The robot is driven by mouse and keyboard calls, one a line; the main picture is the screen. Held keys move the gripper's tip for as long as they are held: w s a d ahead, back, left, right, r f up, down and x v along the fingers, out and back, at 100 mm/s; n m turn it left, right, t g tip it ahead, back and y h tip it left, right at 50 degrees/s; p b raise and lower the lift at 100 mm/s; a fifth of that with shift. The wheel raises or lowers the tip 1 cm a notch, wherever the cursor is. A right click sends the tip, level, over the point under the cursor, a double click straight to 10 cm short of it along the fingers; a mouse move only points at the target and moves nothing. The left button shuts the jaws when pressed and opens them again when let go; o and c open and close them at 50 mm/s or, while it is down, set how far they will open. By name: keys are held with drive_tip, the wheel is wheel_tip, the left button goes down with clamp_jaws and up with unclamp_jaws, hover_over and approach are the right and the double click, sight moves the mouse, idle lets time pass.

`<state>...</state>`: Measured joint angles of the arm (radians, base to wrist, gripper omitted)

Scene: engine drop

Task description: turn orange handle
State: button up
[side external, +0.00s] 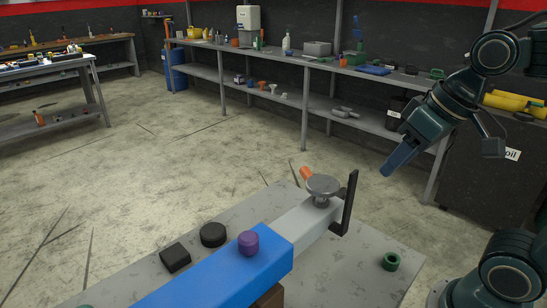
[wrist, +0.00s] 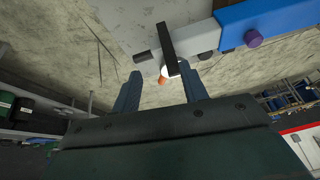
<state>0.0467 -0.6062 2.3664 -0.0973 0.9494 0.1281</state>
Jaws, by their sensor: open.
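The orange handle (side external: 306,173) shows as a short orange piece behind a round grey metal disc (side external: 322,186), which hides part of it. The disc stands on the grey end of a blue beam (side external: 215,274), near an upright black plate (side external: 350,203). In the wrist view a small part of the orange handle (wrist: 162,80) shows beyond and between my fingers. My gripper (side external: 386,172) is open and empty, raised to the right of the handle and apart from it. Its two fingers (wrist: 161,72) stand spread apart in the wrist view.
A purple knob (side external: 248,243) is on the blue beam. Two black pieces (side external: 213,234) lie on the grey table (side external: 345,270) to its left, and a green ring (side external: 390,261) lies to its right. Shelves (side external: 285,98) with several items stand at the back wall.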

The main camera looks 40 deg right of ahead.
drive_tip(key=w+r+m+g+y, duration=0.1)
drive_tip(key=w+r+m+g, duration=0.15)
drive_tip(key=w, duration=0.75)
drive_tip(key=m+g, duration=0.1)
drive_tip(key=m, duration=0.2)
hover_over(309, 172)
drive_tip(key=s+d, duration=0.1)
drive_tip(key=d, duration=0.2)
drive_tip(key=f, duration=0.2)
drive_tip(key=shift+s+r+n+y, duration=0.2)
drive_tip(key=shift+s+n+y, duration=0.05)
drive_tip(key=shift+y, duration=0.05)
drive_tip(key=shift+a+f, duration=0.1)
drive_tip(key=shift+x, duration=6.8)
drive_tip(key=shift+s, duration=0.2)
clamp_jaws()
